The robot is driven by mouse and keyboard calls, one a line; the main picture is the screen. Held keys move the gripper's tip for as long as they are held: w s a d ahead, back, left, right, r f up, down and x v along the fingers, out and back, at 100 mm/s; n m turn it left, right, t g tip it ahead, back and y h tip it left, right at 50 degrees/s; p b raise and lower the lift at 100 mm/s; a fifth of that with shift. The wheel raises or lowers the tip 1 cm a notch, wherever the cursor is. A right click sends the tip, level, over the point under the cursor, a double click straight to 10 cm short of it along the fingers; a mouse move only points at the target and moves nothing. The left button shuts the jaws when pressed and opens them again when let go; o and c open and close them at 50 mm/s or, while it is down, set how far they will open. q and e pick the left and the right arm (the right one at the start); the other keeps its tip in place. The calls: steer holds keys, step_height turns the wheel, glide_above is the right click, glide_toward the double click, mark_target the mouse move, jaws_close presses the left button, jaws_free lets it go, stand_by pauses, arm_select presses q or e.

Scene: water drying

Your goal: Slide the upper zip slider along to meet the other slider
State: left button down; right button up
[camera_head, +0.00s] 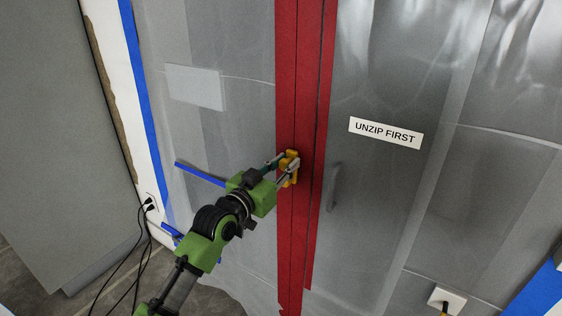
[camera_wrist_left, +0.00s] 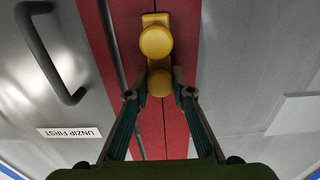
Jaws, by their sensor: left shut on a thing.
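A red zip strip (camera_head: 285,80) runs down the grey plastic sheet; it also shows in the left wrist view (camera_wrist_left: 176,130). Yellow slider parts (camera_head: 291,156) sit on its seam at mid-height. In the left wrist view, which is upside down, two round yellow knobs show close together, one nearer the picture's top (camera_wrist_left: 156,41) and one between the fingertips (camera_wrist_left: 160,83). I cannot tell whether they belong to one slider or two. My left gripper (camera_head: 287,171) is shut on the yellow slider, its fingers hiding part of it. My right gripper is out of view.
An "UNZIP FIRST" label (camera_head: 385,133) and a dark handle (camera_head: 333,187) are right of the strip. Blue tape (camera_head: 200,174) lies on the left sheet. Black cables (camera_head: 140,250) hang from a wall outlet at left. The strip's front is otherwise clear.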

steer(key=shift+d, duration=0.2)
arm_select(q)
steer(key=c, duration=1.8)
jaws_free()
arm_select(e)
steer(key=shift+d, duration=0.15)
arm_select(q)
steer(key=shift+o, duration=0.2)
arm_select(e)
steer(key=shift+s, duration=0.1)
arm_select(q)
steer(key=v, duration=1.2)
steer(key=shift+f, duration=0.1)
